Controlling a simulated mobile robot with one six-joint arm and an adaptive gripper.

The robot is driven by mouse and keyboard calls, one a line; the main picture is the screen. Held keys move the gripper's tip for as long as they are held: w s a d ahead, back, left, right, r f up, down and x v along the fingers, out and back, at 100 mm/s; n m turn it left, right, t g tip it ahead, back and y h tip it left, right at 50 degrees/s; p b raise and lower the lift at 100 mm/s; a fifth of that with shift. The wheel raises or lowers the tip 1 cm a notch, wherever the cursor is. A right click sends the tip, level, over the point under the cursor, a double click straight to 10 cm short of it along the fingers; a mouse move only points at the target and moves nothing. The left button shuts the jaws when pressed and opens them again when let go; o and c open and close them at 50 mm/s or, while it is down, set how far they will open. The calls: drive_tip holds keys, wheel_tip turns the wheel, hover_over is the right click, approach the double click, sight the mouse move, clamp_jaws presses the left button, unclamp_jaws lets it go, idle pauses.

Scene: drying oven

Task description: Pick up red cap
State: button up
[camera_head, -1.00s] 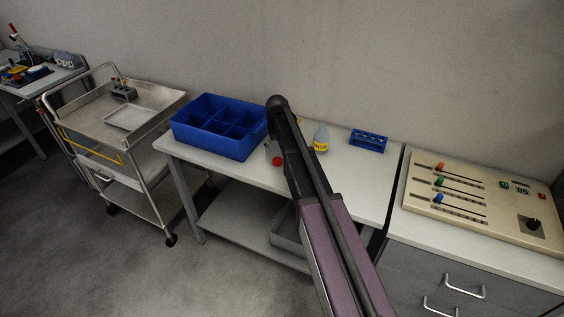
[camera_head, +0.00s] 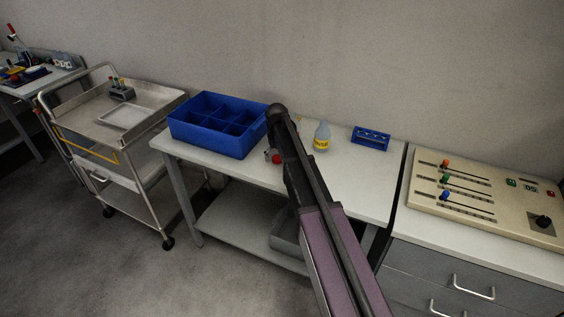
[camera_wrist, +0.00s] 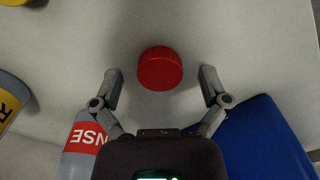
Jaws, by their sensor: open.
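The red cap (camera_wrist: 160,68) lies on the pale table top, in the middle of the wrist view. My gripper (camera_wrist: 160,77) is open, with one finger on either side of the cap and a visible gap on each side. Whether the fingers are at the cap's height cannot be told. In the head view the cap (camera_head: 277,159) shows beside my dark arm link, between the blue bin and the yellow-labelled bottle. My gripper is mostly hidden there behind the arm.
A bottle with a red label (camera_wrist: 83,145) is close to my left finger in the wrist view. The blue bin (camera_wrist: 262,140) is close on the right. A yellow-labelled bottle (camera_head: 322,137) and a blue rack (camera_head: 371,138) stand further right on the table (camera_head: 350,185).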

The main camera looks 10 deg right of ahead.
idle(0.5)
drive_tip(key=c, duration=0.8)
